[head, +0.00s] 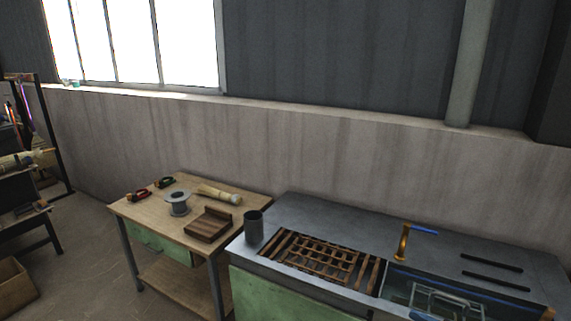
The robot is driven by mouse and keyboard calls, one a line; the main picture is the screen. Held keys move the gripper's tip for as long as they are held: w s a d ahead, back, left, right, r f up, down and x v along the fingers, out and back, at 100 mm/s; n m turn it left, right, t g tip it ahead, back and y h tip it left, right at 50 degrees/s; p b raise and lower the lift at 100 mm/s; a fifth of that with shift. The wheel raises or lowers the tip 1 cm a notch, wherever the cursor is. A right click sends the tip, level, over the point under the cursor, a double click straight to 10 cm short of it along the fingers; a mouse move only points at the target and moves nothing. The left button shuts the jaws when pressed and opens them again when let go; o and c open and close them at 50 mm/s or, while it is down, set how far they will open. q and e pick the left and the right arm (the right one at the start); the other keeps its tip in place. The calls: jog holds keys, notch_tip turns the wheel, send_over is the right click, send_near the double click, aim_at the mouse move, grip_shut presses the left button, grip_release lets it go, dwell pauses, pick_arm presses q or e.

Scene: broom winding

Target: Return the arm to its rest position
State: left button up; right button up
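Neither of my arms nor grippers shows in the head view, so their pose and finger state are hidden. A wooden workbench (150,208) stands left of centre. On it are a grey spool (178,203), a brown wooden block (208,225), a pale bundle that looks like broom straw (219,194), and two small red-and-black tools, one nearer the left edge (138,195) and one behind it (166,182).
A metal counter (330,217) with green front stands at the right. It holds a dark cylinder (254,227), a wooden grate (312,256), a sink basin and a brass-coloured tap (402,242). A box (14,287) sits on the floor at left. Open floor (85,255) lies left of the workbench.

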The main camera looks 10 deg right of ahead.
jog(key=w+a+f+m+h, duration=0.2)
jog(key=a+f+m+h, duration=0.1)
jog(key=f, duration=0.3)
jog(key=w+a+f+m+t+h, duration=0.1)
jog(key=w+a+f+m+h, duration=0.1)
jog(key=a+f+m+h, duration=0.3)
jog(key=w+a+f+m+h, duration=0.1)
jog(key=f+m, duration=0.1)
jog(key=f, duration=0.5)
jog(key=s+a+f+m+g+h, duration=0.2)
jog(key=s+a+f+g, duration=0.2)
jog(key=s+a+f, duration=0.4)
jog(key=s+a+f+g, duration=0.2)
jog(key=s+a+g, duration=0.1)
jog(key=s, duration=0.5)
jog(key=s+a+f+g+y, duration=0.1)
jog(key=s+a+f+g, duration=0.2)
jog(key=s+a, duration=0.3)
jog(key=s+a+f+g, duration=0.2)
jog(key=s+a+g, duration=0.2)
jog(key=s, duration=0.7)
jog(key=shift+s+a+f+g+y, duration=0.3)
jog(key=shift+s+g, duration=0.1)
jog(key=shift+g, duration=0.3)
jog(key=shift+d+m, duration=0.1)
jog(key=shift+m, duration=0.2)
